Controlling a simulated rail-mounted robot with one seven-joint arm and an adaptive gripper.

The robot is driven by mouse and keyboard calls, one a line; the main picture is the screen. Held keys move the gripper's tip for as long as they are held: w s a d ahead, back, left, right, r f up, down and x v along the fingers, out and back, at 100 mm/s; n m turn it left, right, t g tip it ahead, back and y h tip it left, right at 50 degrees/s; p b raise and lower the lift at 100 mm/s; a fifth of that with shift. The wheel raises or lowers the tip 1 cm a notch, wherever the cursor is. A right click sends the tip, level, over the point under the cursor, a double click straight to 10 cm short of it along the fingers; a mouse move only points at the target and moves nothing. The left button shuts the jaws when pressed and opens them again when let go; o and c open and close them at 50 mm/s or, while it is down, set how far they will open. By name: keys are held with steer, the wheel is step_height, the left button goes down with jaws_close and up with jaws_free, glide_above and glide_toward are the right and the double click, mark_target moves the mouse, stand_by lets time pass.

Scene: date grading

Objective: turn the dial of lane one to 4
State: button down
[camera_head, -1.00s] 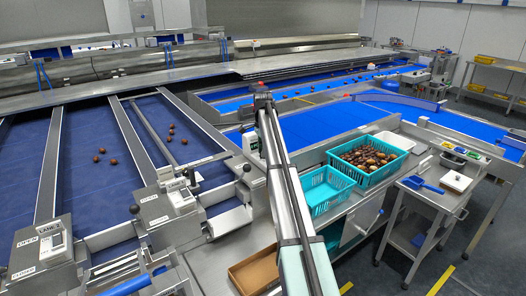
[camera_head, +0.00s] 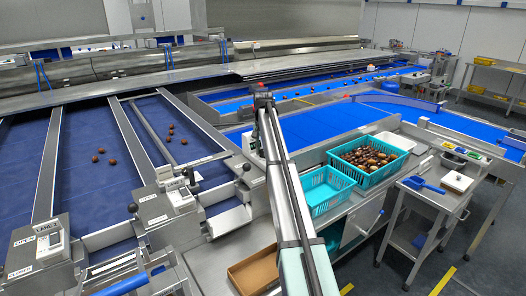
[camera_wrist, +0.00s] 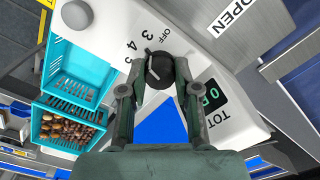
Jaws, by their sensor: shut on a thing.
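The dial (camera_wrist: 160,70) is a black round knob on a white panel in the wrist view. Its white mark points up and left, toward the printed 3 and 4; I cannot tell exactly which it meets. OFF, 3, 4 and a further figure are printed around it. My gripper (camera_wrist: 157,82) has one dark finger at each side of the knob and is shut on it. The lane number is not readable in the wrist view. In the head view my arm hides the dial and the gripper.
A small display marked TOT (camera_wrist: 211,102) sits right of the dial, close to the right finger. A grey round knob (camera_wrist: 77,15) is at the upper left. Teal baskets (camera_head: 326,189) stand right of my arm, one full of dates. Other lane boxes (camera_head: 166,203) stand left.

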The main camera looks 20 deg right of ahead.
steer(key=shift+f+n, duration=0.1)
steer(key=shift+n, duration=1.4)
steer(key=shift+s, duration=0.1)
steer(key=c, duration=0.8)
jaws_free()
steer(key=shift+c, duration=0.2)
step_height(320, 180, up, 12)
